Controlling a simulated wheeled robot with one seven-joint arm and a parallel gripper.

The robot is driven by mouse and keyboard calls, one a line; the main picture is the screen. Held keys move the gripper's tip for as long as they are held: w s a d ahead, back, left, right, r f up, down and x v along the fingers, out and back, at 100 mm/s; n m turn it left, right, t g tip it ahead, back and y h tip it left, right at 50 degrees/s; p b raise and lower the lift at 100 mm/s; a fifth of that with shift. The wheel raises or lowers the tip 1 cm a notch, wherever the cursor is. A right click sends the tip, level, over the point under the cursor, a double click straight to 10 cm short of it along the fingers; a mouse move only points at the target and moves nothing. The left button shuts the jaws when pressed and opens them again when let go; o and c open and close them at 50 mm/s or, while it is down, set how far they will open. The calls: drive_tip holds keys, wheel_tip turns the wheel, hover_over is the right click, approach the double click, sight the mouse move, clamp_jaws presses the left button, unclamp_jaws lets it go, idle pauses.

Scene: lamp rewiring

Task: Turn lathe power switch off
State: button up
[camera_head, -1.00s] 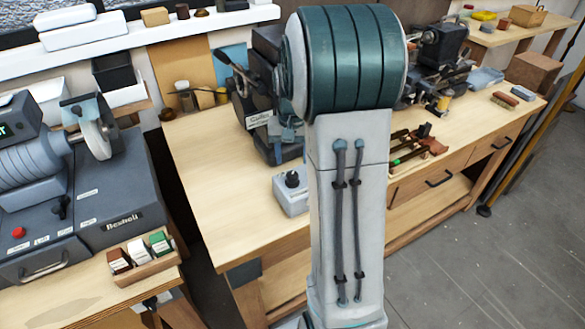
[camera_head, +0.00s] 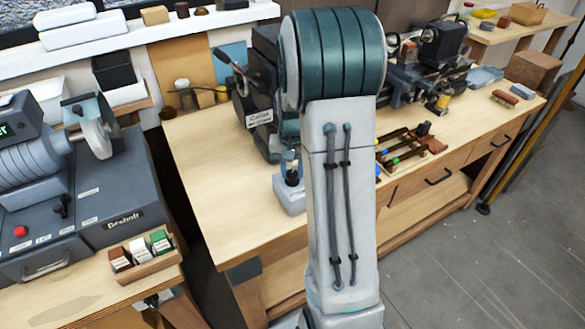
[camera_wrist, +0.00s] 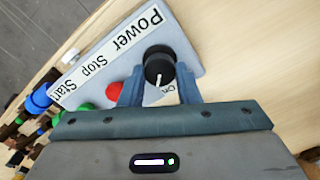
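The lathe's grey switch box (camera_head: 289,205) stands on the wooden bench near its front left edge, with a black rotary knob (camera_head: 292,180) on top. In the wrist view the box (camera_wrist: 188,38) carries a label reading Power, Stop, Start, a red button (camera_wrist: 115,91) and a green button (camera_wrist: 84,107). The black power knob (camera_wrist: 159,62) has a white pointer mark. My gripper (camera_wrist: 160,84) is open, its two blue-grey fingers on either side of the knob; I cannot tell whether they touch it. In the head view my arm partly hides the box's right side.
A dark lathe (camera_head: 435,55) stands at the back of the bench. Several tools (camera_head: 405,145) lie right of my arm. A grey Beshelt machine (camera_head: 120,195) stands on the left bench with a wooden box of small cartons (camera_head: 143,265). The bench left of the switch box is clear.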

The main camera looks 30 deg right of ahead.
drive_tip(key=n+b, duration=0.1)
drive_tip(key=n, duration=0.2)
drive_tip(key=shift+f+n+b, duration=0.1)
drive_tip(key=shift+n+b, duration=0.3)
drive_tip(key=n+b, duration=0.1)
drive_tip(key=n, duration=0.9)
drive_tip(key=shift+b, duration=0.3)
drive_tip(key=shift+a+n, duration=0.1)
drive_tip(key=shift+n, duration=1.9)
drive_tip(key=o, duration=1)
drive_tip(key=shift+r, duration=0.2)
wheel_tip(320, 180, up, 14)
drive_tip(key=shift+f, duration=0.15)
